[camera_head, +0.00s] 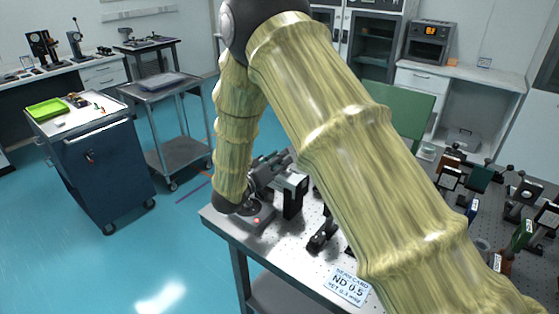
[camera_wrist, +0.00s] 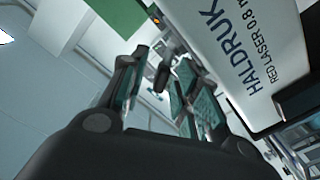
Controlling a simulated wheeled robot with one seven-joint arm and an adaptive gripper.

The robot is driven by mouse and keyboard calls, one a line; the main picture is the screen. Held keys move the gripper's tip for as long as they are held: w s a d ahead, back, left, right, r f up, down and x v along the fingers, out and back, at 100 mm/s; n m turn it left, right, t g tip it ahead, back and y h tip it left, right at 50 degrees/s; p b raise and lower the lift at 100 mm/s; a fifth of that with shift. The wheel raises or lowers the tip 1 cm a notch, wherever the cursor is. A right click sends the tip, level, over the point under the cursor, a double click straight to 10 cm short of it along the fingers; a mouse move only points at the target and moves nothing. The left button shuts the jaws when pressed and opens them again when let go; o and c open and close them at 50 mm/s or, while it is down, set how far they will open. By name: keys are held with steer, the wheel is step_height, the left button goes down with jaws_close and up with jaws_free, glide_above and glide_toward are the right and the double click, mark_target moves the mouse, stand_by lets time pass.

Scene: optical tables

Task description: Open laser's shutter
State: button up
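The laser (camera_wrist: 250,50) is a white box marked "HALDRUK RED LASER 0.8" with a cut-off ending, filling the upper right of the wrist view. My gripper (camera_wrist: 163,68) is open beside it, with a gap between the two fingers and nothing visibly held. The right finger is close to the laser's side; I cannot tell if they touch. I cannot make out the shutter clearly. In the head view, my wrist is low at the table's left end, and the arm hides much of the laser area.
The optical table (camera_head: 222,219) carries a grey box with a red button (camera_head: 257,220), a black mount (camera_head: 290,197) and a beam card (camera_head: 347,286). Several optics stand at the right. A blue cart (camera_head: 105,165) and a grey trolley (camera_head: 183,154) stand on the left, with floor between.

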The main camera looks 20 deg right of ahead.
steer(key=shift+a, duration=0.1)
steer(key=v, duration=1.2)
